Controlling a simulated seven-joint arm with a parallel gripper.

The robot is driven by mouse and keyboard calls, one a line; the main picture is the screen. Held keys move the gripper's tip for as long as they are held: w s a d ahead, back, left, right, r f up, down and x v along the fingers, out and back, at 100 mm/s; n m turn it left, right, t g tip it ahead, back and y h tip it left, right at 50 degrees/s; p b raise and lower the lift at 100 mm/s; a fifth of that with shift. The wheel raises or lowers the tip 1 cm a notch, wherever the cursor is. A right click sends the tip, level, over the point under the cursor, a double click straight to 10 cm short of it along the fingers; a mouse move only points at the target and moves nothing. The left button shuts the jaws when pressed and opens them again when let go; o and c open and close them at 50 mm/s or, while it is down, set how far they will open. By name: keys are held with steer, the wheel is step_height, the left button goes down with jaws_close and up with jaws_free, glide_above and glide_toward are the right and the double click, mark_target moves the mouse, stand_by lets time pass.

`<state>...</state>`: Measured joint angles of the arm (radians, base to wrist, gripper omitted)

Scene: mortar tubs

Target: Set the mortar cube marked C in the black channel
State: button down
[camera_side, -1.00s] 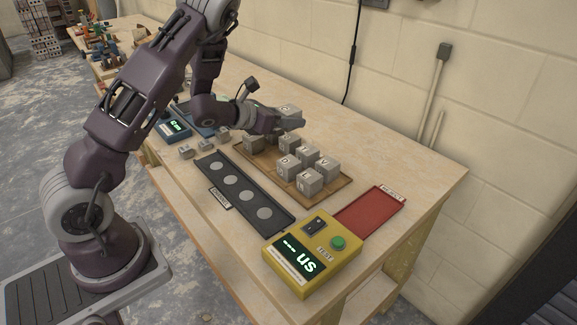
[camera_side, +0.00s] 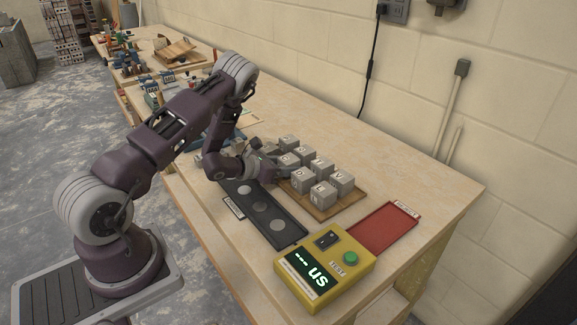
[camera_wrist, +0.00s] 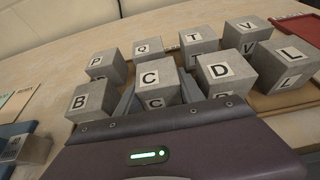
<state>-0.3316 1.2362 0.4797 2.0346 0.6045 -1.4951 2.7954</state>
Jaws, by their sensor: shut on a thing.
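The mortar cube marked C (camera_wrist: 155,80) is a grey block with white letter labels. In the wrist view it sits between the two fingers of my gripper (camera_wrist: 157,98), which is shut on it. It is in the near row of cubes, between B (camera_wrist: 92,99) and D (camera_wrist: 221,72); I cannot tell whether it is lifted. In the side view my gripper (camera_side: 281,171) is low at the near-left part of the cube group and partly hides the cubes there. The black channel (camera_side: 292,238), with pale round spots along its floor, lies in front of the cubes, its far end partly behind my gripper.
Other lettered cubes stand close around on a wooden board (camera_side: 322,213). A yellow tester (camera_side: 325,270) with a green button stands at the channel's near end. A red marked area (camera_side: 383,229) lies to the right.

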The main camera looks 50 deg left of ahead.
steer(key=shift+f, duration=0.1)
steer(key=c, duration=1)
jaws_free()
